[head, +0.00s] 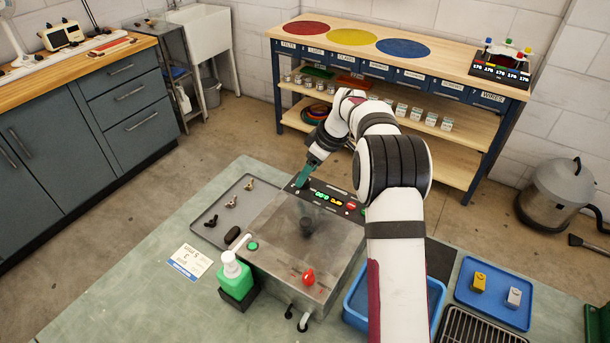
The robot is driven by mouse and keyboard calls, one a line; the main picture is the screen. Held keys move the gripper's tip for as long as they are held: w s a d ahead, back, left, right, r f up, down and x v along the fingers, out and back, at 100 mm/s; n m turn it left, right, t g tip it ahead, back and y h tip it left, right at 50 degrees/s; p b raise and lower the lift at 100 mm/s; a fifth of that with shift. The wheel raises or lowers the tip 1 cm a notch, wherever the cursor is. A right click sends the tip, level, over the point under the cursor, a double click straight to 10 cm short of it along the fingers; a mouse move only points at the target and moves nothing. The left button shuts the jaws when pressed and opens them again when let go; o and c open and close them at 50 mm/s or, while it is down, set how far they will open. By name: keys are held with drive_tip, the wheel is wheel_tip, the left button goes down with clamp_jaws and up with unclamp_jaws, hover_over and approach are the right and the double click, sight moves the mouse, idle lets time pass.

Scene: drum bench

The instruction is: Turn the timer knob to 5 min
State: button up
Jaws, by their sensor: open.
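A metal machine (290,262) with a sloped clear or grey top stands on the bench. Its dark control panel (335,203) at the back edge has green and orange lit digits and a red button (350,206). My gripper (302,183), with teal fingers, is open and points down at the left end of this panel. I cannot make out a timer knob there; the fingers cover that part, and contact cannot be told. A red knob (308,277) sits on the machine's front. A card (190,261) with upside-down print, seemingly "5 min", lies at left.
A grey tray (207,222) with small dark and brass parts lies left of the machine. A green pump bottle (236,278) stands at its front left. A blue bin (355,318) and a blue tray (518,312) with yellow and grey blocks are right. My arm crosses above the right side.

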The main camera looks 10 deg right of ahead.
drive_tip(key=shift+x, duration=1.35)
clamp_jaws()
